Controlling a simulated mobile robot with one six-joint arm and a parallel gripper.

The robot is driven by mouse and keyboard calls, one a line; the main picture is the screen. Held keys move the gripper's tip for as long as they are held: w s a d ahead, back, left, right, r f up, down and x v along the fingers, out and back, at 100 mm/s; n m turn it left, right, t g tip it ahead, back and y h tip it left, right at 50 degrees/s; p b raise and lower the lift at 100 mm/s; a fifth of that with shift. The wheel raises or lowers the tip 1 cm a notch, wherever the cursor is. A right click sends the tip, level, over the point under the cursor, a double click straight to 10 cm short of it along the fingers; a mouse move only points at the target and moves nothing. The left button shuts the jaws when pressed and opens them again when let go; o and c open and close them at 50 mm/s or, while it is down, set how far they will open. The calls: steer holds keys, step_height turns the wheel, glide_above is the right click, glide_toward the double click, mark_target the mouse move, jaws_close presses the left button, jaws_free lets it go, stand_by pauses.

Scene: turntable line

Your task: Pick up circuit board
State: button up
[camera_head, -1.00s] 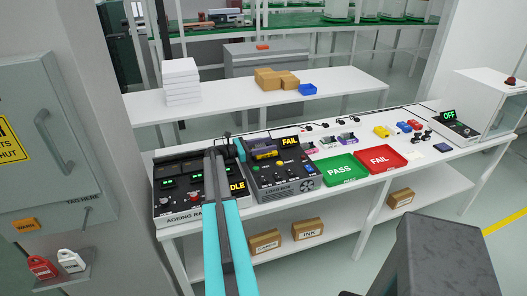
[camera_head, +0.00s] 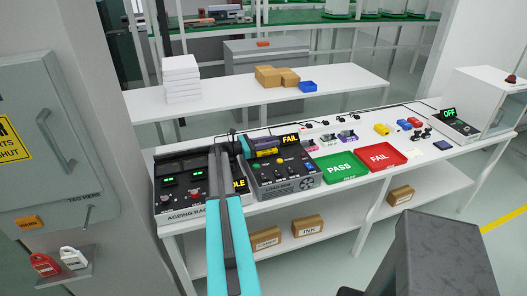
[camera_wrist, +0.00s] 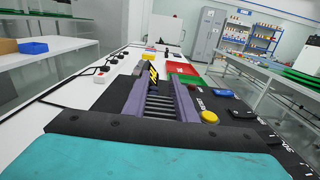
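A yellow-olive piece (camera_head: 268,153) shows by the fingers in the head view. I cannot pick out a circuit board for sure. Small pink and purple parts (camera_head: 327,142) lie right of the load box.
The ageing rack (camera_head: 185,207) stands left of the load box, partly behind my arm. A green PASS tray (camera_head: 340,180) and red FAIL tray (camera_head: 382,168) lie to the right. Beyond them are small coloured parts and an OFF unit (camera_head: 453,127).

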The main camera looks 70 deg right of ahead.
jaws_close()
steer(key=shift+r, duration=0.2)
steer(key=shift+r+b, duration=0.4)
steer(key=shift+s+a+r+b, duration=0.15)
steer(key=shift+r+b, duration=0.2)
steer(key=shift+r, duration=0.25)
steer(key=shift+s+a+r+b, duration=0.15)
steer(key=shift+r+b, duration=0.15)
steer(key=shift+r, duration=0.25)
steer(key=s+a+b, duration=0.1)
steer(key=s+a, duration=0.2)
steer(key=s+a+b, duration=0.1)
steer(key=s+a, duration=0.1)
steer(key=a, duration=0.1)
steer(key=s+a+r+b, duration=0.1)
steer(key=s+a, duration=0.2)
steer(key=shift+s+a+r+b, duration=0.1)
steer(key=shift+s+a+b, duration=0.2)
steer(key=shift+a+b, duration=0.1)
steer(key=shift+s+a+r, duration=0.15)
steer(key=shift+s+a, duration=0.6)
